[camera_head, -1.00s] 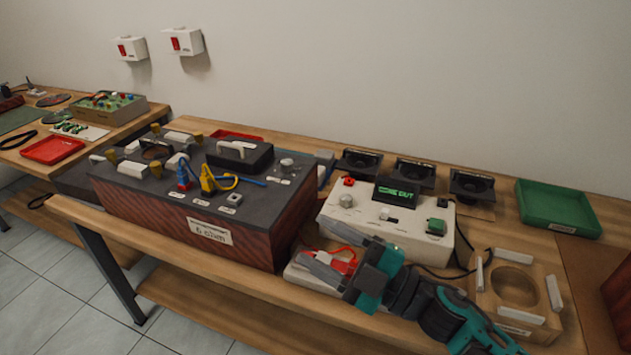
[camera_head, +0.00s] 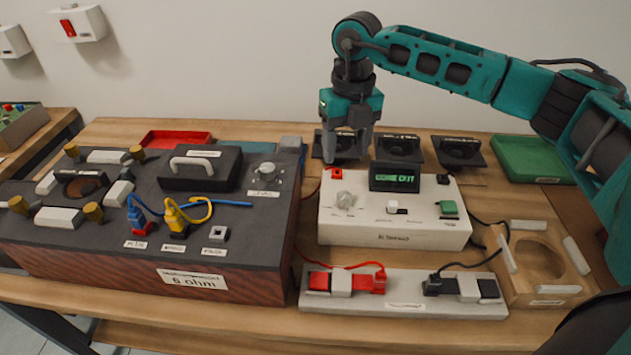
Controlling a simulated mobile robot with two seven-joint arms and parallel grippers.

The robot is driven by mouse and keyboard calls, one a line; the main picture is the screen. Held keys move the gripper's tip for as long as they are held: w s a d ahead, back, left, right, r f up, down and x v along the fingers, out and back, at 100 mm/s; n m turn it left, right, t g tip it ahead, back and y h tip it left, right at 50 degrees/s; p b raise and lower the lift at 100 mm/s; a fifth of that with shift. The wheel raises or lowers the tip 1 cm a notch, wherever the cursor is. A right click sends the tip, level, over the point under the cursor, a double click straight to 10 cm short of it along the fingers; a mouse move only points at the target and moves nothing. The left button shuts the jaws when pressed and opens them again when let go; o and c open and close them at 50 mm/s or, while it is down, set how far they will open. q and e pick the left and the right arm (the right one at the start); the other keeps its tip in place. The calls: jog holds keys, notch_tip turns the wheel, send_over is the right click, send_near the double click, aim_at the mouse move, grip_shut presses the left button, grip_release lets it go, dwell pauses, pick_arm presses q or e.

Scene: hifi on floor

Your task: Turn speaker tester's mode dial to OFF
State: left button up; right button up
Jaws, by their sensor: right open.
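The speaker tester looks to be the white box (camera_head: 395,239) at right of centre on the bench. Its small dark display (camera_head: 395,177) shows green text that reads like "CONE OUT". A round light-grey dial (camera_head: 345,200) sits at the left of its top face; its small markings are too blurred to read. My right gripper (camera_head: 345,156) is open and empty, its fingers pointing down above and behind the dial, near the box's back left corner. The gripper looks apart from the dial. My left gripper is not in view.
A large dark-topped box (camera_head: 120,268) labelled "6 ohm" stands left of the tester. A clamp strip (camera_head: 405,305) with red and black leads lies in front. Black speakers (camera_head: 398,147) stand behind, with a green tray (camera_head: 530,160) and wooden ring fixture (camera_head: 530,262) at right.

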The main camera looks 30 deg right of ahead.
aim_at(344, 195)
jog(key=f, duration=1.2)
jog(key=shift+d+f, duration=0.25)
jog(key=shift+d, duration=0.1)
jog(key=shift+c, duration=0.2)
jog(key=c, duration=1)
jog(key=shift+w, duration=0.1)
